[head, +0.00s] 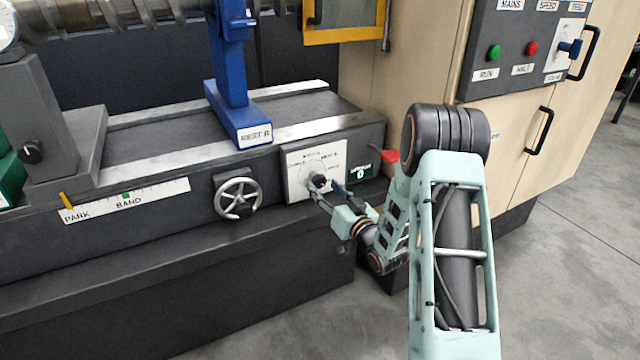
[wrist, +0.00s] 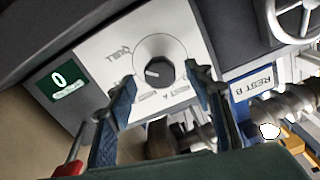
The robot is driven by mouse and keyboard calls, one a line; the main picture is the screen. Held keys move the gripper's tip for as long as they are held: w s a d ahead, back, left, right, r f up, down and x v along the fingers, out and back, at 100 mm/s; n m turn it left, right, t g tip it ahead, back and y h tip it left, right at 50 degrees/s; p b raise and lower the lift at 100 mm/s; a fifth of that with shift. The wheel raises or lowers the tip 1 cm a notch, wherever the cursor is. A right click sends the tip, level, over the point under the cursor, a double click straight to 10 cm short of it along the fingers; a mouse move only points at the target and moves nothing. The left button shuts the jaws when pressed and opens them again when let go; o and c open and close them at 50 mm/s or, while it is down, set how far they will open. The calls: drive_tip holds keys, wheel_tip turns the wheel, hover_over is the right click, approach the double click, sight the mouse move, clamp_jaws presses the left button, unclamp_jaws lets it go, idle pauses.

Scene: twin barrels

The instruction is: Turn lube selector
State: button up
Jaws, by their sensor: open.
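The lube selector is a black knob (wrist: 160,72) on a white plate (wrist: 92,50) with a ring of labels, QUILL among them. Its white pointer mark faces left in the wrist view. In the head view the knob (head: 318,181) sits on the machine's front, right of the handwheel. My gripper (wrist: 160,79) is open, with one blue finger on each side of the knob in the wrist view. I cannot tell whether either finger touches it. In the head view my gripper (head: 324,191) is at the plate and partly covers its lower right.
A spoked handwheel (head: 238,198) sticks out left of the plate. A green counter (head: 361,171) and a red-ended lever (head: 385,156) are to its right. The blue REST B stand (head: 232,90) is above. Grey floor (head: 560,270) is open at right.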

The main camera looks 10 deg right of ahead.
drive_tip(key=v, duration=0.8)
